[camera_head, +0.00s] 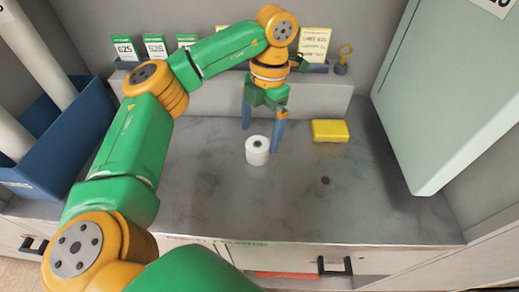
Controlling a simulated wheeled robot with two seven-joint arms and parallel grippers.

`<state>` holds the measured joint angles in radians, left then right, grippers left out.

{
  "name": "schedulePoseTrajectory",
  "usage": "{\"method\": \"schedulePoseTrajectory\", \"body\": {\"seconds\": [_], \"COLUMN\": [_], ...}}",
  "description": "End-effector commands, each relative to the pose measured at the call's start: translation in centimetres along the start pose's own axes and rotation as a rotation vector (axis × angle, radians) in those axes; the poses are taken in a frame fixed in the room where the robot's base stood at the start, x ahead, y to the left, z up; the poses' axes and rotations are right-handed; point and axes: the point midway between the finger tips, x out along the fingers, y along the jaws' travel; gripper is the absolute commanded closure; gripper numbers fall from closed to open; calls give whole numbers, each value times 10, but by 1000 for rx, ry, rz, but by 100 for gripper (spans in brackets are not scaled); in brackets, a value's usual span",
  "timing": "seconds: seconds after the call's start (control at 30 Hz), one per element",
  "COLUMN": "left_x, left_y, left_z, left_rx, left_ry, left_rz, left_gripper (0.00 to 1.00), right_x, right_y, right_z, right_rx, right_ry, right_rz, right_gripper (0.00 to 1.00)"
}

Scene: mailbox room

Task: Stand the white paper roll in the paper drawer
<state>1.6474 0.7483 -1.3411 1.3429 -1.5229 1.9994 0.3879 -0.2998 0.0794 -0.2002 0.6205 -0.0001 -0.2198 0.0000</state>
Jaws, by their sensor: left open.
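The white paper roll (257,151) stands upright on the grey marbled counter, its dark core hole facing up. My left gripper (262,138) points down over the counter just behind the roll. Its two blue fingers are spread apart, one to the left of the roll and one to the right, and it holds nothing I can see. A drawer (290,276) below the counter's front edge stands partly open, with something red inside and a black handle. Its label is too small to read surely. My right gripper is not in view.
A yellow block (329,131) lies right of the roll. Numbered cards (155,46) stand on a ledge at the back. A pale green cabinet (448,90) overhangs the right side. A blue bin (62,145) with large white tubes is at left.

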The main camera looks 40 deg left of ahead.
Motion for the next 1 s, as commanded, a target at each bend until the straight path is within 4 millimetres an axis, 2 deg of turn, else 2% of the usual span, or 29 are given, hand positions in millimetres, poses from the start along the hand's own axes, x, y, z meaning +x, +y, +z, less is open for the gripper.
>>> {"method": "schedulePoseTrajectory", "body": {"seconds": [0.03, 0.13, 0.37, 0.47, 0.7, 0.73, 0.77, 1.0], "left_x": [12, 24, 28, 28, 28, 28, 28, 25], "left_y": [-1, -1, -2, -2, -2, -2, -2, -2], "left_z": [-2, -2, -1, -1, -1, -1, -1, -1], "left_rx": [2, 1, 3, 3, 4, 4, 4, 4], "left_ry": [4, 2, -1, -1, -1, -1, -1, -1], "left_rz": [0, 0, -1, -1, -2, -2, -2, -2], "left_gripper": [0, 0, 0, 22, 86, 91, 100, 100], "right_x": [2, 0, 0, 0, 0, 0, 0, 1], "right_y": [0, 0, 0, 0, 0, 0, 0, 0], "right_z": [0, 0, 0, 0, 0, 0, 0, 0], "right_rx": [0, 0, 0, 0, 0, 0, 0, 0], "right_ry": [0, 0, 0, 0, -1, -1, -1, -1], "right_rz": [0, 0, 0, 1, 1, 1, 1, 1], "right_gripper": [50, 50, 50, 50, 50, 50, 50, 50]}}
